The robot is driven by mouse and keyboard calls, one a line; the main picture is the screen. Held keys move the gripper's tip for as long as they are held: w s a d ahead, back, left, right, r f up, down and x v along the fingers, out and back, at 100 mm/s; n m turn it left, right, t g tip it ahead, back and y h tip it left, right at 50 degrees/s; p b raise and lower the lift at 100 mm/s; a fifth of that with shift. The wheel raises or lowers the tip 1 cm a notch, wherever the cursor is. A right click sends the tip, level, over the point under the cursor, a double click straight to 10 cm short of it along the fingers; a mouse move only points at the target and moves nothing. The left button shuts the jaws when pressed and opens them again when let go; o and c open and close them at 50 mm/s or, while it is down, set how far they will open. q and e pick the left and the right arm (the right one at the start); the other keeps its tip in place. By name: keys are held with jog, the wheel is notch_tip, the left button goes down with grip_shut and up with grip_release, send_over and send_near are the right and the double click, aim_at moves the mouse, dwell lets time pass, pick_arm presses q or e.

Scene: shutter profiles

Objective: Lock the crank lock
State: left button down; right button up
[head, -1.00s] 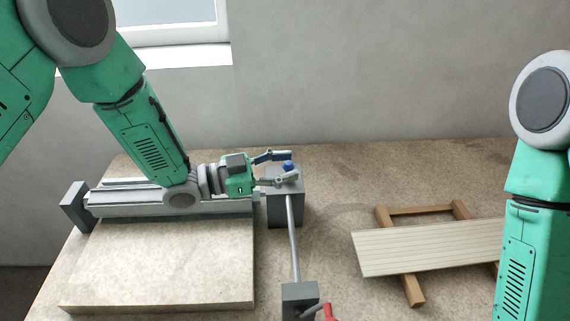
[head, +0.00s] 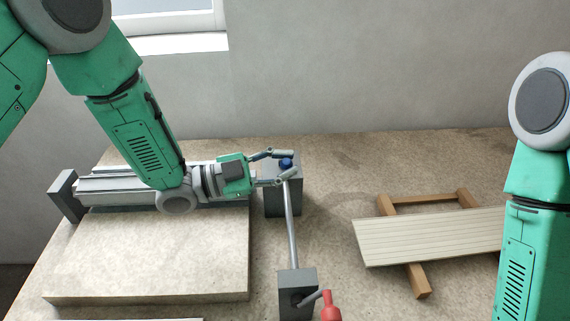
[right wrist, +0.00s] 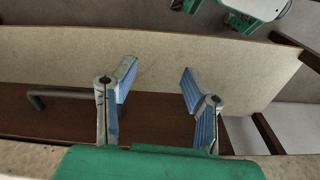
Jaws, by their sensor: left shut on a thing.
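The rod (head: 292,228) runs between a far grey block (head: 284,204) and a near grey block (head: 296,282). A small blue knob (head: 286,163) sits at the top of the far block. My left gripper (head: 286,166) is shut on the blue knob, its fingers on either side of it. A crank with a red handle (head: 330,308) sticks out from the near block, partly cut off by the lower frame edge. My right gripper (right wrist: 158,76) is open and empty in the right wrist view; its fingers are outside the head view.
A grey metal profile (head: 120,186) lies at the left behind a thick pale slab (head: 150,255). A pale slatted panel (head: 430,238) rests on a wooden frame (head: 418,282) at the right. The tabletop between rod and panel is clear.

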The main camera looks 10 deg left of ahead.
pick_arm(q)
jog(key=shift+s+d+f+b, duration=0.1)
jog(key=shift+s+f+b, duration=0.2)
jog(key=shift+f+b, duration=0.15)
jog(key=shift+s+d+f+b, duration=0.1)
jog(key=shift+s+f+b, duration=0.25)
jog(key=shift+f, duration=0.3)
jog(key=c, duration=1.3)
grip_release()
jog(key=shift+c, duration=0.2)
jog(key=shift+a, duration=0.1)
jog(key=v, duration=1.2)
